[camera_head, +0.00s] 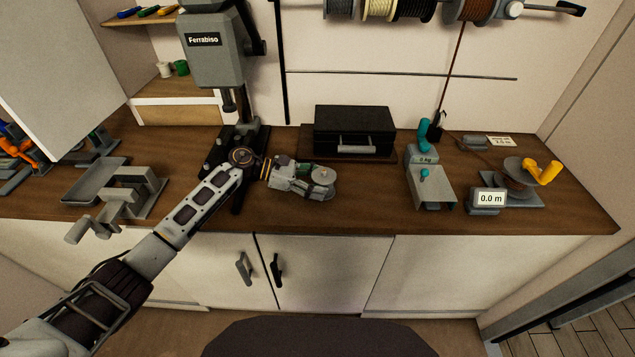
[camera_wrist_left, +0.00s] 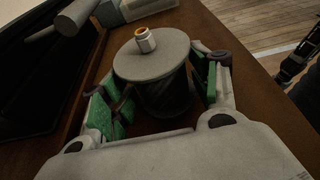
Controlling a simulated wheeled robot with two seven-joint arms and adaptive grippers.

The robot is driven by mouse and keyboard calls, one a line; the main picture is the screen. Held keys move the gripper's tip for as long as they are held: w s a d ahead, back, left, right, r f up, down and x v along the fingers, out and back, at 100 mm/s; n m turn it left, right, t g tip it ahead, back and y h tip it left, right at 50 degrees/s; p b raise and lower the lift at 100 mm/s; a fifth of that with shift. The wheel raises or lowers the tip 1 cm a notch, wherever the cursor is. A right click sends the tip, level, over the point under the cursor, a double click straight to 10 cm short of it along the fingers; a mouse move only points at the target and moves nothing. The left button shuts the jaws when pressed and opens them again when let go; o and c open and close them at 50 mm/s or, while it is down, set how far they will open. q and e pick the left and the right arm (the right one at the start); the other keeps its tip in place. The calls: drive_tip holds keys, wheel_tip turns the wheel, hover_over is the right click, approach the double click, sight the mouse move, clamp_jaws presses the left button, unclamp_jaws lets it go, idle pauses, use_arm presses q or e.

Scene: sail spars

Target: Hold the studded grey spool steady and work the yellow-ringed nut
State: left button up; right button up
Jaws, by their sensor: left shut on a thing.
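The grey spool (camera_head: 323,176) stands on the bench in front of the black case. In the left wrist view its round grey top flange (camera_wrist_left: 152,62) and dark, ribbed body (camera_wrist_left: 165,97) show. A small pale nut with a yellow-orange ring (camera_wrist_left: 145,38) sits on top of the flange, near its far side. My left gripper (camera_head: 305,182) reaches in from the left. In its wrist view the green-padded fingers (camera_wrist_left: 160,98) are on both sides of the spool body, below the flange, shut on it. The finger contact is partly hidden by the flange. My right gripper is out of sight.
The black case (camera_head: 353,125) stands behind the spool. A drill press (camera_head: 212,50) is behind my left arm and a grey vice-like fixture (camera_head: 120,196) is left. A grey stand (camera_head: 432,185) and a length meter (camera_head: 488,200) are right. Bench between spool and stand is clear.

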use_arm(q)
drive_tip(key=c, duration=0.6)
drive_tip(key=shift+s+f, duration=0.1)
drive_tip(key=shift+f, duration=0.05)
idle(0.7)
drive_tip(key=o, duration=1.4)
drive_tip(key=shift+c, duration=0.2)
drive_tip(key=c, duration=1.3)
drive_tip(key=shift+c, duration=0.2)
